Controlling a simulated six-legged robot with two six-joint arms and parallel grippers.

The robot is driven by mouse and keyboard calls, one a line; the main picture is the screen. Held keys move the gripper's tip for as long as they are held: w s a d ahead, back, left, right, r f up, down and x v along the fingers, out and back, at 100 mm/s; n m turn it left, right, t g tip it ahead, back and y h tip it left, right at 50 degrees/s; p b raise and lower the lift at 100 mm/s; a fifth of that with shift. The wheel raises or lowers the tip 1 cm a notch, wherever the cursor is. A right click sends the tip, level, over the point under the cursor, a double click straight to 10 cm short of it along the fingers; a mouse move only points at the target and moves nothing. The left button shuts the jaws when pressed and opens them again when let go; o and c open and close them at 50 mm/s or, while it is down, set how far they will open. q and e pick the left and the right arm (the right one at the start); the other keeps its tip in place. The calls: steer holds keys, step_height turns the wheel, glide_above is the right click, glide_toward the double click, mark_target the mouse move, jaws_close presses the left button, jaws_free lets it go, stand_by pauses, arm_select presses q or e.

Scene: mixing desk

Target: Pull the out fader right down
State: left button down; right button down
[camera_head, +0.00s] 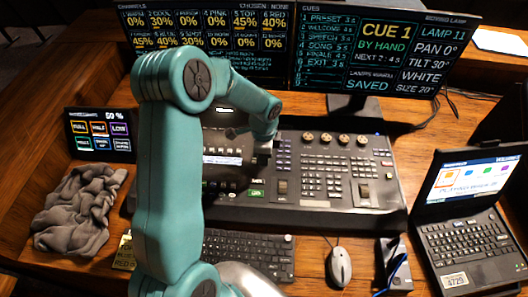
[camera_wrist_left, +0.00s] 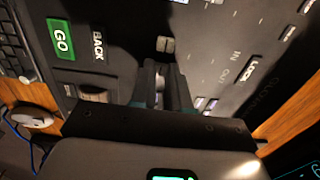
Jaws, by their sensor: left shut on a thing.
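The mixing desk (camera_head: 330,213) is a black console across the middle of the head view. My left gripper (camera_head: 263,152) reaches down onto its panel, just left of a block of small buttons. In the left wrist view, my left gripper's fingers (camera_wrist_left: 162,78) are closed around a small pale piece, which I take to be the out fader's cap (camera_wrist_left: 158,84). The fingers hide most of it. A grey cap (camera_wrist_left: 166,45) shows just beyond the fingertips. My right gripper is not in view.
The green GO button (camera_wrist_left: 60,38) and the BACK button (camera_wrist_left: 98,43) lie left of the fingers. A keyboard (camera_head: 245,250) and a mouse (camera_head: 340,266) lie in front of the desk. A laptop (camera_head: 465,240) stands at right, a grey cloth (camera_head: 78,210) at left. Monitors (camera_head: 385,50) stand behind.

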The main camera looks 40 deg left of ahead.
arm_select(q)
steer(key=shift+s+d+f, duration=0.1)
steer(key=shift+d, duration=0.05)
steer(key=shift+s+d, duration=0.1)
steer(key=c, duration=1)
jaws_free()
steer(key=shift+c, duration=0.2)
steer(key=shift+r, duration=0.2)
steer(key=shift+a+r, duration=0.2)
steer(key=shift+r, duration=0.1)
step_height(320, 180, up, 16)
steer(key=b, duration=0.1)
steer(key=shift+d+f, duration=0.15)
steer(key=shift+f, duration=0.05)
